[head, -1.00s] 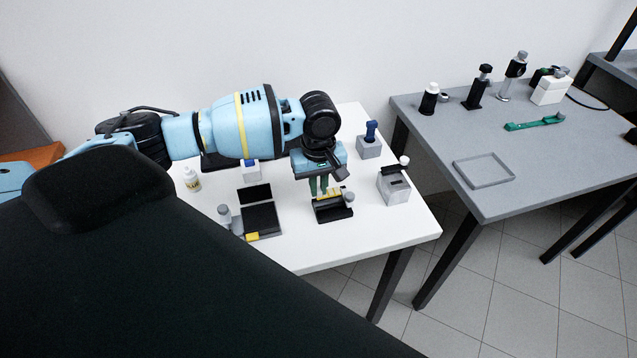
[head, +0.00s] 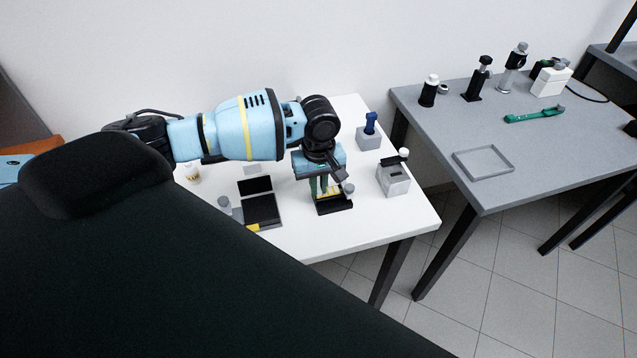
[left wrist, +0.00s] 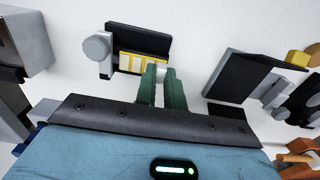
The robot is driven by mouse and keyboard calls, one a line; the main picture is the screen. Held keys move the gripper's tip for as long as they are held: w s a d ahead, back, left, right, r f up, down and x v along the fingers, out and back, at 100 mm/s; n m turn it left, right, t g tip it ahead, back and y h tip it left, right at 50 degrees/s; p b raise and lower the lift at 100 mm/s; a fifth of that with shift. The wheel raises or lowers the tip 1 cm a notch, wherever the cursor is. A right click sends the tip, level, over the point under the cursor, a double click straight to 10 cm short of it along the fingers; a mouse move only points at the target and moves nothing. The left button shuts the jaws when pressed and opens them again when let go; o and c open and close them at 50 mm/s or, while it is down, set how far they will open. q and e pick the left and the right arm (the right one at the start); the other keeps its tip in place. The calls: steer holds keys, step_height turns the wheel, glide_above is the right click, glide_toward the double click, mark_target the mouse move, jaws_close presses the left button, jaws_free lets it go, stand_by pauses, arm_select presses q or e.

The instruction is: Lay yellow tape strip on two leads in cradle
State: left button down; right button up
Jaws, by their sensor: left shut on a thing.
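My left gripper (head: 321,188) points down at the black cradle (head: 336,208) on the white table, its green fingers close together. A bit of yellow shows at the fingertips. In the left wrist view, the fingers (left wrist: 161,82) reach the near side of the cradle (left wrist: 150,38). The yellow strip (left wrist: 133,61), crossed by dark lines, lies at the fingertips along the cradle's near side. The gripper appears shut on this strip; the fingers hide part of it. I cannot tell whether the strip touches the cradle, and I cannot make out the two leads. The right gripper is not in view.
A black device (head: 263,210) with a yellow patch stands left of the cradle. A grey block (head: 393,180) stands to the right, and a blue-topped block (head: 369,133) behind. A small bottle (head: 192,174) is at left. A grey table (head: 530,150) holds a tray (head: 483,176).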

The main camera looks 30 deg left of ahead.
arm_select(q)
steer(key=shift+f, duration=0.3)
stand_by(0.4)
steer(key=c, duration=1.4)
jaws_free()
step_height(320, 180, up, 8)
steer(key=shift+f+p, duration=0.1)
steer(key=shift+p, duration=0.45)
